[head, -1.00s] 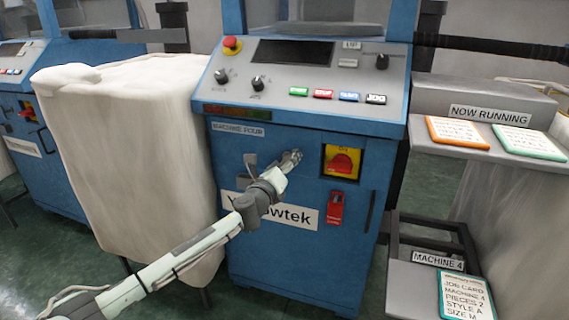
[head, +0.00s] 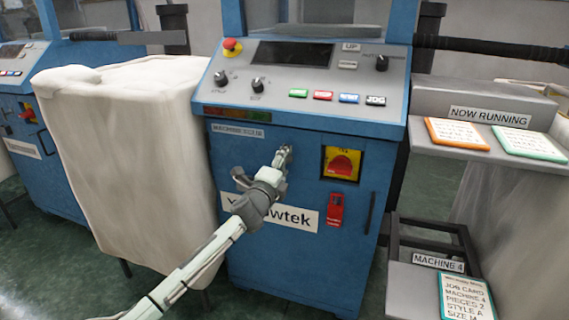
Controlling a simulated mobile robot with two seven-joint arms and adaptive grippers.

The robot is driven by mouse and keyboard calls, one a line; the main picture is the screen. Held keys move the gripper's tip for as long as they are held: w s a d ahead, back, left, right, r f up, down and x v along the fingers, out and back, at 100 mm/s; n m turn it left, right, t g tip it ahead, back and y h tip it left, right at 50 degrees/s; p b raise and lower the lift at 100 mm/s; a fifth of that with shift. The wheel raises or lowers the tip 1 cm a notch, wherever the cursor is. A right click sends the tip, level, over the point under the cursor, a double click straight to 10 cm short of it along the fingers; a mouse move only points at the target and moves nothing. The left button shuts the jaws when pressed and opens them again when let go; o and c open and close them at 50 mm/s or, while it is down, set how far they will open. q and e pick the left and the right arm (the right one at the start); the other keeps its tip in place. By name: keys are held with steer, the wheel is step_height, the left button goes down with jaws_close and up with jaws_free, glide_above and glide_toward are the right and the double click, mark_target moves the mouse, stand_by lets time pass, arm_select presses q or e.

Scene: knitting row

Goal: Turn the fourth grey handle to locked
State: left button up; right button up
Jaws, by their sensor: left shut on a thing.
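The blue cabinet labelled machine four (head: 300,265) stands in the middle of the head view. On its front, below the machine label, a grey handle (head: 240,178) shows only in part, beside my left gripper. My left gripper (head: 284,157) is at the cabinet front, shut on the grey handle. The gripper and wrist hide most of the handle, and I cannot read its lock marking. My right gripper is out of view.
A yellow plate with a red rotary switch (head: 342,163) and a red box (head: 335,209) are right of the gripper. A white-covered block (head: 130,170) stands close on the left. A shelf (head: 470,150) with cards is at right.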

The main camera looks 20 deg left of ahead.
arm_select(q)
steer(key=shift+r, duration=0.1)
steer(key=shift+c, duration=0.2)
steer(key=o, duration=1.2)
steer(key=shift+o, duration=0.2)
steer(key=shift+s, duration=0.35)
steer(key=s, duration=1.1)
steer(key=shift+s+a, duration=0.15)
steer(key=shift+a, duration=0.05)
